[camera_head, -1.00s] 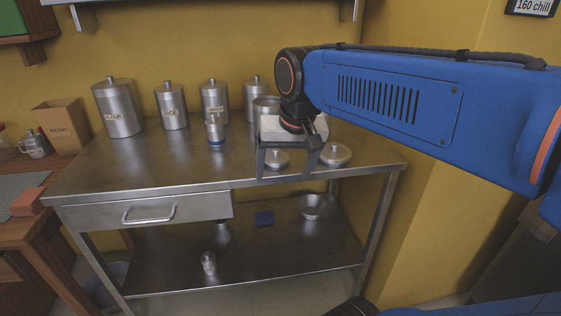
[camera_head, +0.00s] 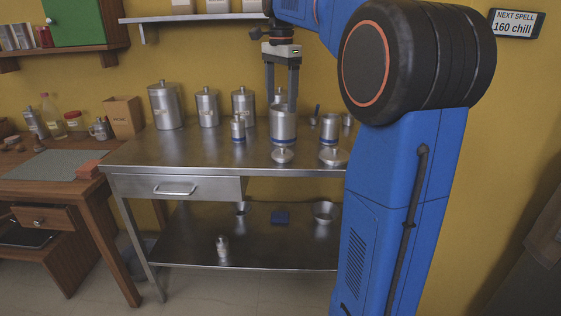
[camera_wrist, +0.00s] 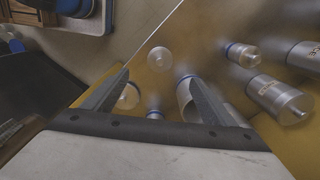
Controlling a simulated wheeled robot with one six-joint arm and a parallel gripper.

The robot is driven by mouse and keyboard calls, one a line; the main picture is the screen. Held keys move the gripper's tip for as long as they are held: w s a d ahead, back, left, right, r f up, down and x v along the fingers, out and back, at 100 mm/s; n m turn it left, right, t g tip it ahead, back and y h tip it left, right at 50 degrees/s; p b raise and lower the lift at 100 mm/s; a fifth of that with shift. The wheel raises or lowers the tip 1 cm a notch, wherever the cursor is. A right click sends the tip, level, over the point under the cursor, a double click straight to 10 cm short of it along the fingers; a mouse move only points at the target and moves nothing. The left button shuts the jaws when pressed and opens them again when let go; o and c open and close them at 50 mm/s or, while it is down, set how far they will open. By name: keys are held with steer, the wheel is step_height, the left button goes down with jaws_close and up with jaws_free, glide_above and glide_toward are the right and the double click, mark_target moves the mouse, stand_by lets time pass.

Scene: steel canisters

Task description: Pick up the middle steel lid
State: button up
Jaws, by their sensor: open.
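Two round steel lids with knobs lie near the front edge of the steel table (camera_head: 150,155). The left one, in the middle of the tabletop (camera_head: 283,156), also shows in the wrist view (camera_wrist: 160,60). The right lid (camera_head: 333,156) shows beside the left finger in the wrist view (camera_wrist: 128,97). My gripper (camera_head: 281,106) is open and empty, fingers pointing down. In the head view its fingertips overlap the top of a lidless steel canister (camera_head: 283,127), above and apart from the lids. In the wrist view the middle lid lies beyond the fingertips, touched by neither.
A small knobbed canister (camera_head: 238,128) stands left of the lids. Another lidless canister (camera_head: 329,127) stands behind the right lid. Labelled lidded canisters (camera_head: 165,106) line the back. A wall shelf (camera_head: 195,16) is above. My arm hides the table's right end.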

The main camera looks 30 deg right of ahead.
glide_toward(282, 147)
steer(key=f, duration=0.5)
steer(key=shift+w+a+f, duration=0.1)
steer(key=shift+w+a, duration=0.05)
steer(key=shift+a, duration=0.05)
steer(key=shift+d+f, duration=0.15)
steer(key=shift+f, duration=1.15)
steer(key=shift+d+f, duration=0.15)
steer(key=shift+f, duration=1.15)
steer(key=c, duration=1.1)
